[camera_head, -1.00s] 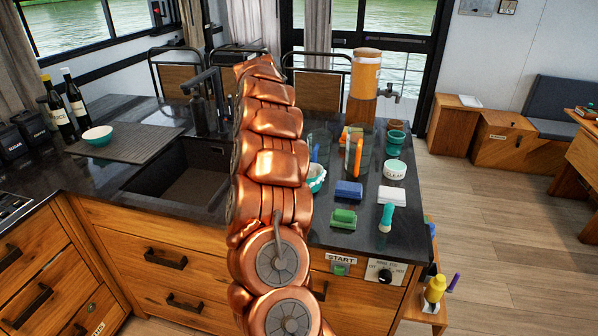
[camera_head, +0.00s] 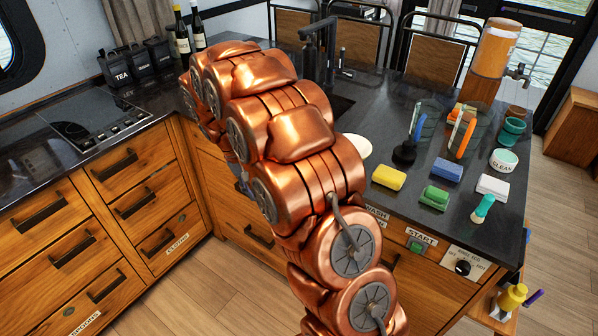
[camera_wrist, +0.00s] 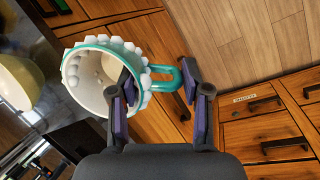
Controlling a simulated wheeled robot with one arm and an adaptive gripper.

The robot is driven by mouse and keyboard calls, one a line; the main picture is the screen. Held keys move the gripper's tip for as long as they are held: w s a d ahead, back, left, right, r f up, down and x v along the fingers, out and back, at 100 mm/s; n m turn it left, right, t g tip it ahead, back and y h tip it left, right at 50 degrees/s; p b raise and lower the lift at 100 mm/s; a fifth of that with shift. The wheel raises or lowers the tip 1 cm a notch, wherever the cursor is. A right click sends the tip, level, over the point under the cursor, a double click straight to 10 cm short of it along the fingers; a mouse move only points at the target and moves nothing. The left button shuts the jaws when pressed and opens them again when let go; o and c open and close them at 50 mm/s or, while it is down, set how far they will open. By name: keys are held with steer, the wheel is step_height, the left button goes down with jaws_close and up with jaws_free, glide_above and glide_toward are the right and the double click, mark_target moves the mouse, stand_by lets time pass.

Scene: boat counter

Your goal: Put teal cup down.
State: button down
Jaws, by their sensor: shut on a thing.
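The teal cup (camera_wrist: 98,75) has a white body with raised studs, a teal rim and a teal handle. It is tilted in the wrist view, with its open mouth towards the camera. My gripper (camera_wrist: 157,82) is shut on it at the handle side; one finger overlaps the cup's wall and the other is by the handle's outer end. Wood drawer fronts and floor show behind the cup. In the head view my arm hides the gripper and the cup.
A pale yellow bowl (camera_wrist: 18,85) is left of the cup. On the dark counter (camera_head: 400,215) are a yellow sponge (camera_head: 389,177), a green block (camera_head: 435,197), a blue block (camera_head: 447,169) and a teal-handled brush (camera_head: 483,208). A stove (camera_head: 95,122) is at left.

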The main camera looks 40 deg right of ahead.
steer(key=w+a+f+n, duration=0.1)
steer(key=w+a+n, duration=0.1)
steer(key=a, duration=0.7)
steer(key=shift+w+f+n+t, duration=0.3)
steer(key=shift+w+f+t, duration=0.1)
steer(key=shift+w, duration=0.35)
steer(key=shift+a+r, duration=0.1)
steer(key=shift+r, duration=0.05)
steer(key=shift+s+f, duration=0.1)
steer(key=shift+f, duration=0.1)
